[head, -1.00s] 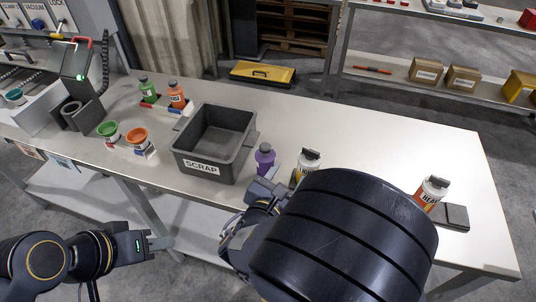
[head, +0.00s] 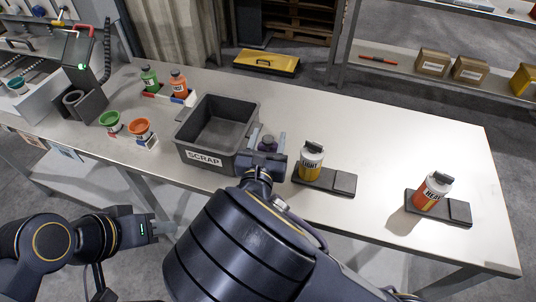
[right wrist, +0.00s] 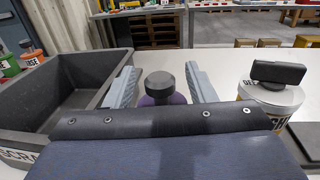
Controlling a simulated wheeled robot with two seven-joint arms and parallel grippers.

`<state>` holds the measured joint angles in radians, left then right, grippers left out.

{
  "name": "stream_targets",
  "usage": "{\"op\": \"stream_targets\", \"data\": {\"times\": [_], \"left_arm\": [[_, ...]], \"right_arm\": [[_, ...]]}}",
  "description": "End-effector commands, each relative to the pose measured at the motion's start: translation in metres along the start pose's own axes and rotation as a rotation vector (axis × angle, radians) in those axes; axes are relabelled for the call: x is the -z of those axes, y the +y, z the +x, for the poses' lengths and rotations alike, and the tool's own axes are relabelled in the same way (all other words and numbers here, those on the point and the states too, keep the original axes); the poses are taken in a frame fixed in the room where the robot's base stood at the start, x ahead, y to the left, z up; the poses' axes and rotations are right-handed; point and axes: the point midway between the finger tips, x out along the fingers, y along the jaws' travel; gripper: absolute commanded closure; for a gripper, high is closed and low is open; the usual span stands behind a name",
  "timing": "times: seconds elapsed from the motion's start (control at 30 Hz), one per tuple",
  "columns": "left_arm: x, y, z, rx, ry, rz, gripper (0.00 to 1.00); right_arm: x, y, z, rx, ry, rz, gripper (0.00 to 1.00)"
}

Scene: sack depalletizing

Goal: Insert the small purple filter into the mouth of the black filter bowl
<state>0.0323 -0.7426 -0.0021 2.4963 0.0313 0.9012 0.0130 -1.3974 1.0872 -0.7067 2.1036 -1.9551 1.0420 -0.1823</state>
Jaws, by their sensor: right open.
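The small purple filter (right wrist: 160,99), with a dark round cap, stands upright just right of the scrap bin; in the head view its top (head: 268,144) shows behind my right gripper. My right gripper (right wrist: 162,80) is open, with one finger on each side of the filter; contact cannot be told. In the head view the right gripper (head: 264,160) covers most of the filter. A black cylindrical holder, seemingly the filter bowl (head: 74,101), stands at the bench's left end, its mouth facing up. My left gripper (head: 162,228) is low before the bench's front edge, away from objects.
The grey scrap bin (head: 188,143) is close left of the right gripper. A light bottle (head: 310,163) and a heat bottle (head: 432,193) stand on dark plates to the right. Green (head: 111,122) and orange (head: 139,131) cups and two bottles are left of the bin.

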Motion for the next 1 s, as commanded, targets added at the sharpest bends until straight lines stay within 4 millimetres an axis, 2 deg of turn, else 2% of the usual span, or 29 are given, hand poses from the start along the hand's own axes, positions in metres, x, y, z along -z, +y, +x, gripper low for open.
{"op": "stream_targets", "data": {"times": [0.13, 0.5, 0.83, 1.0], "left_arm": [[0.0, 0.0, 0.0, 0.0, 0.0, 0.0, 0.64], [0.0, 0.0, 0.0, 0.0, 0.0, 0.0, 0.64], [0.0, 0.0, 0.0, 0.0, 0.0, 0.0, 0.64], [0.001, 0.001, -0.002, 0.0, 0.0, 0.0, 0.64]], "right_arm": [[0.0, 0.0, 0.0, 0.0, 0.0, 0.0, 0.51], [0.0, 0.0, -0.001, 0.0, 0.001, 0.0, 1.0], [-0.001, 0.0, -0.001, 0.001, 0.0, 0.001, 1.0], [-0.012, 0.0, 0.0, 0.001, 0.0, 0.003, 1.0]]}}
